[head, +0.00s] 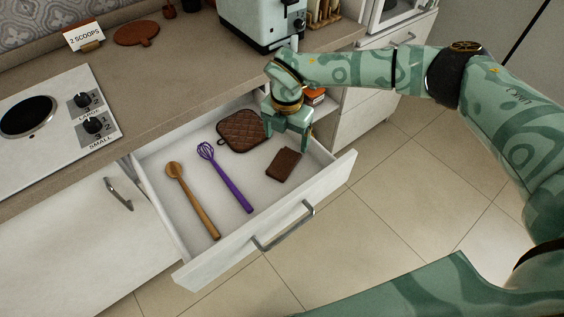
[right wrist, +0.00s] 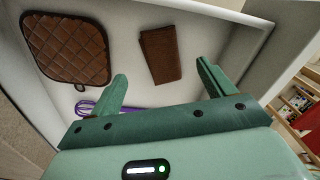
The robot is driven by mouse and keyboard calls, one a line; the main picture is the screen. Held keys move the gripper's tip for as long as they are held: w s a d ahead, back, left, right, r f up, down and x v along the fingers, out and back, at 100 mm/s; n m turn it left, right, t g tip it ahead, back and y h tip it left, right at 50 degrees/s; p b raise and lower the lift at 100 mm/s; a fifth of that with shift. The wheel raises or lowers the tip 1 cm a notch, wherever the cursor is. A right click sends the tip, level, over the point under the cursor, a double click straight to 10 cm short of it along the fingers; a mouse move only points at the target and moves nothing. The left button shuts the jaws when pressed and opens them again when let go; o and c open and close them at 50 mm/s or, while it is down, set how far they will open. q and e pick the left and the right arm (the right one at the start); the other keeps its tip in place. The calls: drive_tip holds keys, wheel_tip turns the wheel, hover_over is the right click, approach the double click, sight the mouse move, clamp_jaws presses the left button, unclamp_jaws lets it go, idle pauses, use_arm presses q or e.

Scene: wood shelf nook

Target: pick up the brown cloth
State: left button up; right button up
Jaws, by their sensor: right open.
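The brown cloth (head: 284,164) is a small folded dark-brown rectangle lying flat in the open white drawer (head: 345,166), near its right front corner. It also shows in the right wrist view (right wrist: 160,55), ahead of and between the two fingers. My right gripper (head: 287,142) is above the drawer, just behind the cloth. In the right wrist view its fingers (right wrist: 163,83) are spread, with nothing between them and a gap to the cloth. My left gripper is not in view.
A quilted brown pot holder (head: 240,131) lies left of the gripper in the drawer. A purple whisk (head: 226,178) and a wooden spoon (head: 192,200) lie farther left. The countertop (head: 160,75) overhangs behind, with a stove (head: 55,120) and a toaster (head: 262,22).

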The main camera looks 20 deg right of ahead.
sight(286, 156)
drive_tip(key=shift+f, duration=0.9)
drive_tip(key=shift+f+b, duration=0.3)
drive_tip(key=shift+f, duration=0.15)
wheel_tip(286, 156, down, 5)
drive_tip(key=shift+f+b, duration=0.1)
drive_tip(key=shift+b, duration=1)
drive_tip(key=shift+r, duration=0.2)
drive_tip(key=c, duration=1.1)
drive_tip(key=shift+r, duration=0.1)
